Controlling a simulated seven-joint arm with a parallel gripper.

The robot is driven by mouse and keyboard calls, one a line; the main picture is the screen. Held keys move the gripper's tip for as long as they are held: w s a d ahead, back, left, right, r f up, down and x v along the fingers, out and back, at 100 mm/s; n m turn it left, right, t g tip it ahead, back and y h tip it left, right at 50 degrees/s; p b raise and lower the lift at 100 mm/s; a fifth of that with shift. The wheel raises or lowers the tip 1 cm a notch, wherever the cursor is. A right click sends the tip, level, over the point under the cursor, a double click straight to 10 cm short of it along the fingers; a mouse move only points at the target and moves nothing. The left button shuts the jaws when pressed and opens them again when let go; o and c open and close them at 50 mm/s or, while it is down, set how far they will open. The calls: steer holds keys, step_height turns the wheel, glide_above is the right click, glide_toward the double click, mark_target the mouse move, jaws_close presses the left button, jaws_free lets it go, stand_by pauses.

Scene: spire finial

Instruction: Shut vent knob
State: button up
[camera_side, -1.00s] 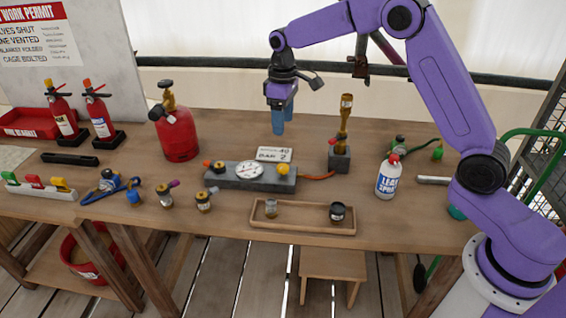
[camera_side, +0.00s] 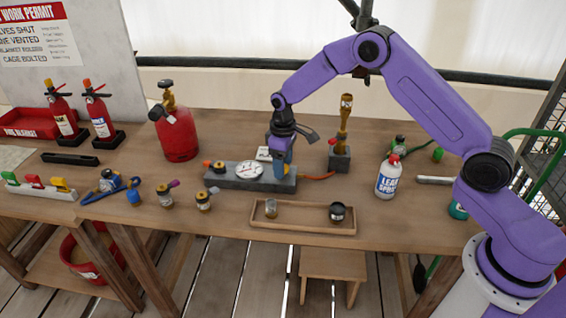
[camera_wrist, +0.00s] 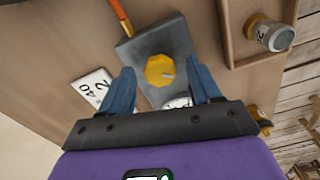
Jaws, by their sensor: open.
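The yellow knob (camera_wrist: 160,70) sits on top of the grey block (camera_wrist: 172,40), near the end with the orange hose. My gripper (camera_wrist: 162,70) is open, with one blue finger on each side of the knob in the wrist view. I cannot tell whether the fingers touch it or how far down they reach. In the side view my gripper (camera_side: 282,170) points down over the right end of the grey block (camera_side: 235,182) and hides the knob.
A small sign (camera_side: 263,154) stands behind the block. A brass fitting (camera_side: 343,125) on a grey base is to the right. A wooden tray (camera_side: 300,226) with two small items lies in front. A red cylinder (camera_side: 178,135) stands behind left, a white spray bottle (camera_side: 388,178) right.

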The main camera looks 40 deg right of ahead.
steer(key=c, duration=1.1)
steer(key=shift+o, duration=0.2)
steer(key=shift+m, duration=0.4)
steer(key=m, duration=0.5)
steer(key=shift+m, duration=0.3)
steer(key=m, duration=0.5)
steer(key=shift+m, duration=0.4)
steer(key=o, duration=1.1)
steer(key=shift+c, duration=0.2)
